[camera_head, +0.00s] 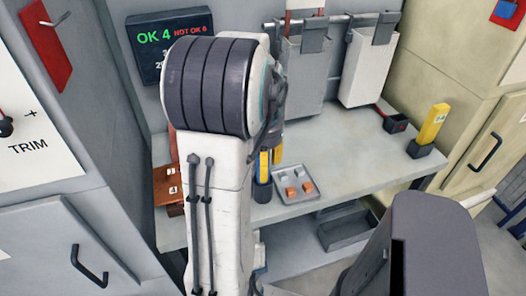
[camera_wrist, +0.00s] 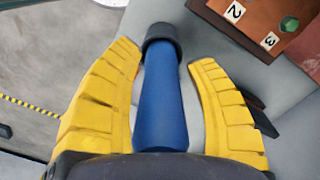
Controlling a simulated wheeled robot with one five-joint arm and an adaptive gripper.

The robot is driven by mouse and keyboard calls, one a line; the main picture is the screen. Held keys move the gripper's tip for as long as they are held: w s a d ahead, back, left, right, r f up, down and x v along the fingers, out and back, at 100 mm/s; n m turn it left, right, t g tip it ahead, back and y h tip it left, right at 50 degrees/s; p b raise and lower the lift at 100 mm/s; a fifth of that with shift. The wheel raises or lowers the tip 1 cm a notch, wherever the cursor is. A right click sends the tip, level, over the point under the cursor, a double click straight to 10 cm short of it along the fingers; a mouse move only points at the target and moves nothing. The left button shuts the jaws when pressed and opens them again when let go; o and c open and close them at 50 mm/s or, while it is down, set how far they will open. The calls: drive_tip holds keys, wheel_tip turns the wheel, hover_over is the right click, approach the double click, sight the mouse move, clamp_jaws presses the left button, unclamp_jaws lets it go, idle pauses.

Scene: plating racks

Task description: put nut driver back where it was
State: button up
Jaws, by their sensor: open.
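A blue tapered handle with a black collar at its far end, which looks like the nut driver (camera_wrist: 163,105), lies between the fingers in the wrist view. My gripper (camera_wrist: 164,60) is open, with one yellow finger on each side of the handle. A narrow gap shows on the right side; the left finger is very close, and contact there is unclear. In the head view my gripper (camera_head: 270,160) is at the bench's front part, partly hidden by my arm.
The grey bench (camera_head: 350,160) has a small tray (camera_head: 310,193) with orange and grey parts. A brown numbered board (camera_wrist: 218,8) is close by. A yellow item (camera_head: 433,124) stands in a dark block at right. Bins (camera_head: 368,68) hang behind. The bench's right middle is clear.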

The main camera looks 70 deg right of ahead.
wheel_tip(320, 180, up, 12)
drive_tip(key=shift+d+r+p, duration=0.1)
drive_tip(key=shift+d+p, duration=0.05)
drive_tip(key=shift+p, duration=0.5)
drive_tip(key=w+a+n+t+h, duration=0.1)
drive_tip(key=w+a+n, duration=0.8)
drive_tip(key=w+a, duration=0.55)
drive_tip(key=a+f+n+t, duration=0.1)
drive_tip(key=a+f+n, duration=0.1)
drive_tip(key=a+n, duration=0.3)
drive_tip(key=s+a+f+n+t, duration=0.1)
drive_tip(key=a+f+n, duration=0.2)
drive_tip(key=a, duration=1)
drive_tip(key=shift+s+a+f+n+t+y, duration=0.2)
drive_tip(key=shift+s+n+t+y, duration=0.15)
drive_tip(key=shift+n, duration=1.05)
drive_tip(key=shift+w, duration=0.1)
